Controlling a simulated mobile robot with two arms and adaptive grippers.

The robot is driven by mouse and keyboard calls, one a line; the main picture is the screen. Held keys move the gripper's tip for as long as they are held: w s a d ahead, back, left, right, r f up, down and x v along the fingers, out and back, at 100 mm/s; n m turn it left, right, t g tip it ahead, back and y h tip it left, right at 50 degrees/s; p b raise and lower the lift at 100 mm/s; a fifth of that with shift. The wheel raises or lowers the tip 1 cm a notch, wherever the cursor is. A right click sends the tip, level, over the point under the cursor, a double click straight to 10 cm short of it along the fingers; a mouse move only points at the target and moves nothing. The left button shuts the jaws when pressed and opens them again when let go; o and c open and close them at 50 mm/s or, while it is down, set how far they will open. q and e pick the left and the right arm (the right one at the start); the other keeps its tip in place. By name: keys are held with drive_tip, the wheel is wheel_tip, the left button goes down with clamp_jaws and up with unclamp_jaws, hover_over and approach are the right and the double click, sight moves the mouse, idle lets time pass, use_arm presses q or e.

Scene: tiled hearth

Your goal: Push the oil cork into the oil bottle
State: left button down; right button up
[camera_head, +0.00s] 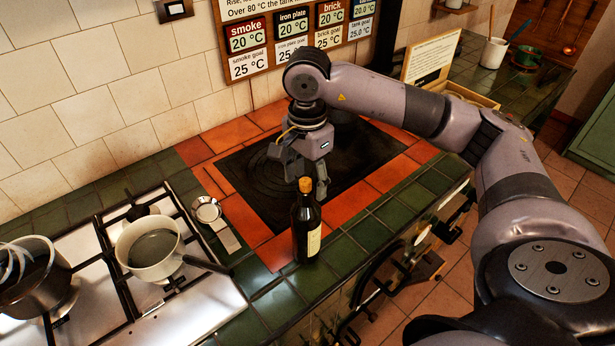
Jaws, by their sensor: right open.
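A dark oil bottle (306,228) with a pale label stands upright on the green tiles at the counter's front edge, beside the orange tile border. The tan oil cork (306,185) shows at the top of its neck; how deep it sits I cannot tell. My right gripper (304,176) is open and points down just above and behind the cork in the picture. Its fingers are apart, with nothing seen between them; whether one touches the bottle I cannot tell. My left gripper is out of view.
A black hot plate (250,178) lies behind the bottle. A small round metal dish (207,210) is to its left. A gas hob with a white saucepan (150,262) and a dark pot (28,275) fills the left. A wooden box (465,94) stands back right.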

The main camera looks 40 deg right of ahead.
drive_tip(key=shift+r, duration=0.4)
drive_tip(key=shift+r+p, duration=1.2)
drive_tip(key=shift+r, duration=0.65)
drive_tip(key=shift+r, duration=0.1)
wheel_tip(320, 180, up, 12)
idle(0.5)
idle(1.3)
